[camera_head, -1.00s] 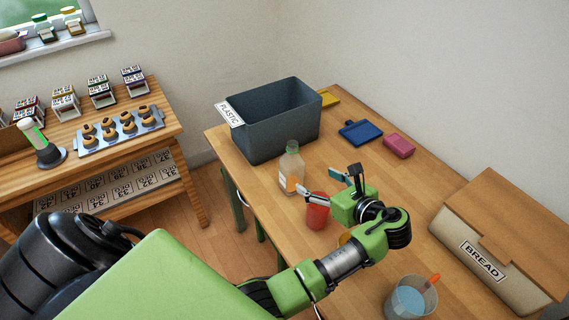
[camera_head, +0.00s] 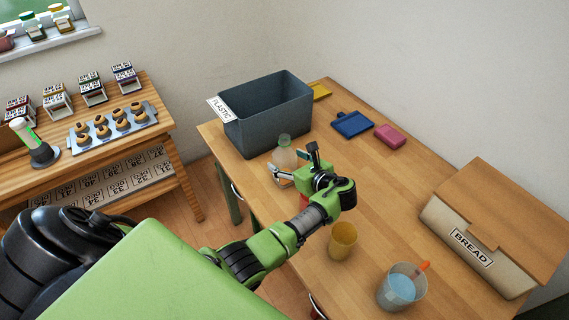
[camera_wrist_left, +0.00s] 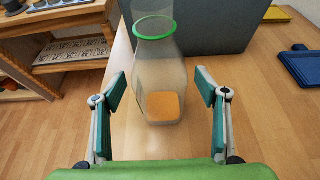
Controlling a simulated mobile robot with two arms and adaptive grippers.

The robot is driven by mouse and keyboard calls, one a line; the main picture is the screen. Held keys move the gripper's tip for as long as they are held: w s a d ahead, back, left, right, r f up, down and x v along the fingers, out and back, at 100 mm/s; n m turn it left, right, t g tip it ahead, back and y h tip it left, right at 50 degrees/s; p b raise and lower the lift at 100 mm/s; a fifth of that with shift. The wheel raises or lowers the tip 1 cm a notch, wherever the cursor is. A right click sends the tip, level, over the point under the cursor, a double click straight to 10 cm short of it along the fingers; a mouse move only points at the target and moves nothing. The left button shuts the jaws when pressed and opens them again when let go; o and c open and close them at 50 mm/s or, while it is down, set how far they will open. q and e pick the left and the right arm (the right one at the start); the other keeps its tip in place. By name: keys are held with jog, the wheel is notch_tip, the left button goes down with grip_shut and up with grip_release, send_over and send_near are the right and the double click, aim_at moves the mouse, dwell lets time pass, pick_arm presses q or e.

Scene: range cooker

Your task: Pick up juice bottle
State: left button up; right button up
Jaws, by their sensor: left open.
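The juice bottle (camera_head: 284,157) is clear, with a green ring at its neck and an orange patch low down. It stands upright on the wooden table in front of the grey bin. In the left wrist view the bottle (camera_wrist_left: 157,70) is centred ahead, between and just beyond the fingers. My left gripper (camera_head: 294,163) is open, its fingers (camera_wrist_left: 160,92) apart on either side of the bottle without visible contact. In the head view the gripper and wrist hide the bottle's lower part. My right gripper is not in view.
A grey bin (camera_head: 268,128) labelled PLASTIC stands right behind the bottle. A red cup (camera_head: 303,201) is mostly hidden under my wrist. A yellow cup (camera_head: 342,241), a jug of blue liquid (camera_head: 402,287) and a bread box (camera_head: 470,245) stand nearer. Blue (camera_head: 351,123) and pink (camera_head: 390,136) items lie behind.

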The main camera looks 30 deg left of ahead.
aim_at(289, 154)
pick_arm(q)
jog(key=c, duration=1.3)
jog(key=shift+o, duration=0.2)
jog(key=shift+r, duration=0.45)
notch_tip(289, 154, up, 2)
jog(key=shift+r, duration=0.25)
jog(key=s+d+r, duration=0.9)
jog(key=s+d, duration=0.1)
jog(key=shift+r+b, duration=0.3)
jog(key=shift+b, duration=0.15)
